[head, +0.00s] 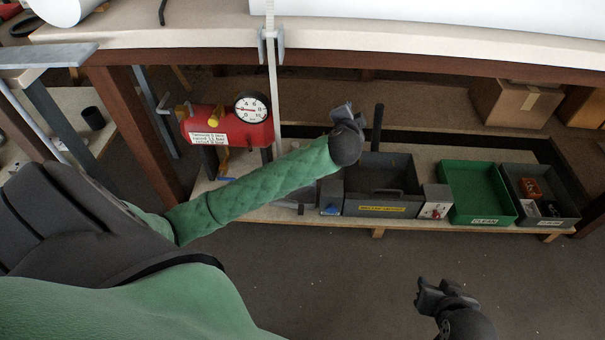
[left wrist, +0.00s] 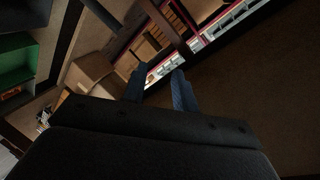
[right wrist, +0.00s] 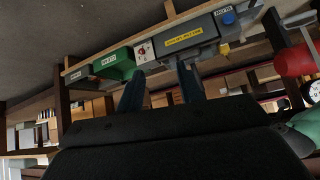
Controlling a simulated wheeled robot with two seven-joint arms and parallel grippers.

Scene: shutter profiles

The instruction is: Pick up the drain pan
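A dark grey open pan (head: 400,205) with a yellow label on its front stands on the low shelf under the bench; it looks like the drain pan. It also shows upside down in the right wrist view (right wrist: 207,47). My left gripper (head: 343,112) is above the pan's back left corner, apart from it as far as I can tell; its fingers stand apart with nothing between them in the left wrist view (left wrist: 158,88). My right gripper (head: 430,288) is low in front of the shelf, well away from the pan. Its fingers are parted and empty in the right wrist view (right wrist: 160,85).
A green tray (head: 478,190) and a dark bin (head: 545,200) with small boxes sit right of the pan. A small grey box (head: 436,202) stands between. A red tank with a gauge (head: 228,128) is at left. The bench top (head: 400,38) overhangs the shelf. The floor in front is clear.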

